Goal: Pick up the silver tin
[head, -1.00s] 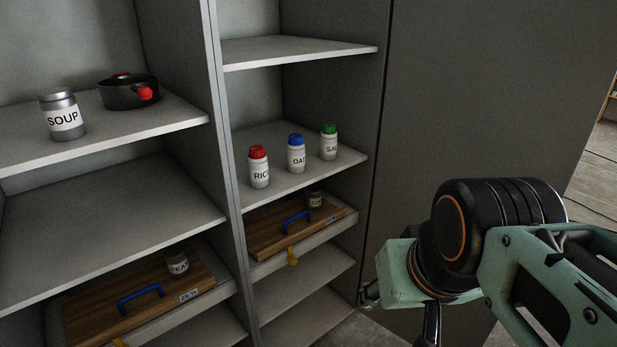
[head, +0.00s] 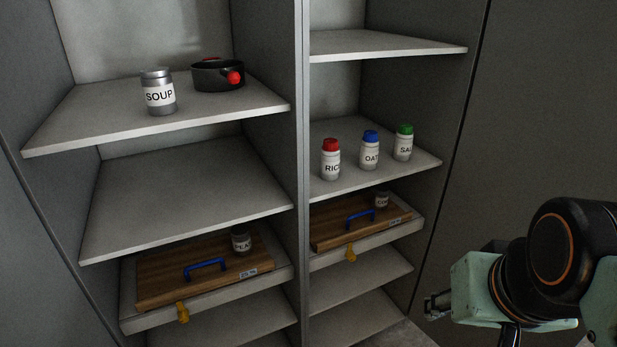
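A silver tin (head: 158,92) labelled SOUP stands upright on the upper left shelf, left of a black pot. A smaller silver tin (head: 241,240) labelled PEA, its label partly unreadable, stands on the lower left wooden board. Another small tin (head: 381,200) stands on the right wooden board. My gripper (head: 437,304) shows only as a small dark metal part at the lower right, beside my green arm link. It is well apart from all the tins, and its fingers cannot be made out clearly.
A black pot (head: 218,75) with red handles is close beside the SOUP tin. Jars with red (head: 331,160), blue (head: 370,151) and green (head: 404,143) lids stand on the right shelf. A vertical divider (head: 302,150) separates the two bays. The middle left shelf (head: 180,195) is empty.

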